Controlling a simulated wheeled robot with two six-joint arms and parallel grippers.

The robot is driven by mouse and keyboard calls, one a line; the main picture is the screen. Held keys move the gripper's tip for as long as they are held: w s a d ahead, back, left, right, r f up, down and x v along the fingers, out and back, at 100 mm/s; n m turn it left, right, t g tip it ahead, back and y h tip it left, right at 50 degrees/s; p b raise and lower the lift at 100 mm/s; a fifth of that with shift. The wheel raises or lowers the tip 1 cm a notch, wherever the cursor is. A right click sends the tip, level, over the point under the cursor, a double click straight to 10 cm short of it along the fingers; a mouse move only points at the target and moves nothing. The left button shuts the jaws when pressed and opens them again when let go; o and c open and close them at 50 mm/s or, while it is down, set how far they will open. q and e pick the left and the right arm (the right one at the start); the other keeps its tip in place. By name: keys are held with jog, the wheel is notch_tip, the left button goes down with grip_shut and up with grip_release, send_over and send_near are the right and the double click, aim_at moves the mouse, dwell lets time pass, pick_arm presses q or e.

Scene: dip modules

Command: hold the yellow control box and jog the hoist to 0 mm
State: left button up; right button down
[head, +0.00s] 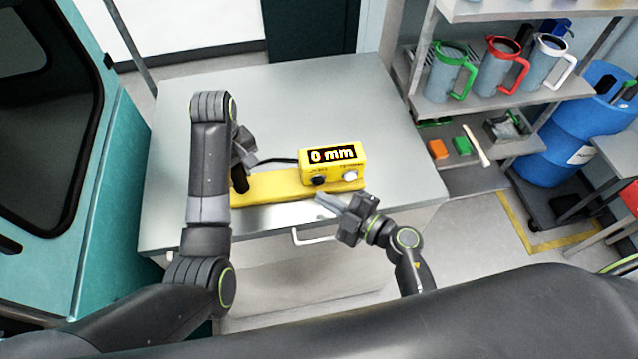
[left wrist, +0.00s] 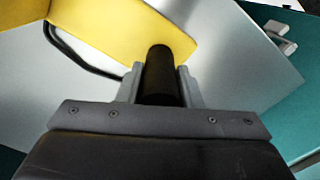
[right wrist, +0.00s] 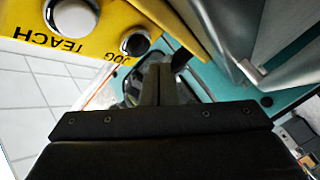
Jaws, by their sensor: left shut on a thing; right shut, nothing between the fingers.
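The yellow control box (head: 345,161) stands on a long yellow base (head: 280,186) on the metal table, and its display reads "0 mm". Its front has a black button (head: 318,181) and a white button (head: 349,174). In the right wrist view the black button (right wrist: 135,42) is marked JOG and the white one (right wrist: 75,18) TEACH. My left gripper (head: 241,166) is shut on the upright black handle (left wrist: 160,75) at the base's left end. My right gripper (head: 325,203) is shut and empty, just in front of the box and apart from the buttons.
A dark cable (head: 275,160) runs behind the base from the box. The metal table (head: 290,95) is clear behind it. A shelf with several jugs (head: 450,70) and a blue drum (head: 560,150) stand at the right. A teal cabinet (head: 110,180) is close at the left.

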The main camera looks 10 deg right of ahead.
jog(key=shift+s+a, duration=0.15)
jog(key=shift+s, duration=2.35)
pick_arm(q)
jog(key=o, duration=1)
